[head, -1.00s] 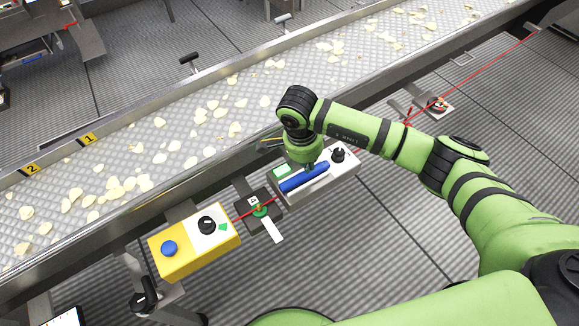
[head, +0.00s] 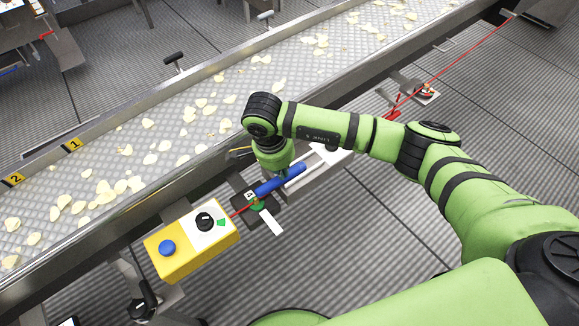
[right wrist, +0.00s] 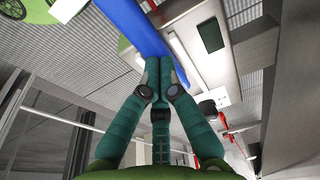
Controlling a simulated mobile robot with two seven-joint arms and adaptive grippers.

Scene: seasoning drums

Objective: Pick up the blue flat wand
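The blue flat wand (head: 281,180) is in the head view at the middle, below the wrist of my right arm. My right gripper (head: 284,172) is mostly hidden behind that wrist and the wand. In the right wrist view its dark green fingers (right wrist: 158,66) come together at the blue wand (right wrist: 138,28) and appear shut on it. The wand is tilted, off the grey-white box (head: 318,166) and to its left. My left gripper is not in view.
A yellow control box (head: 180,258) with a blue button and black knob stands to the left. A long conveyor (head: 215,125) carrying pale chips runs behind. A red cord (head: 455,68) runs along its front side. Floor in front is open.

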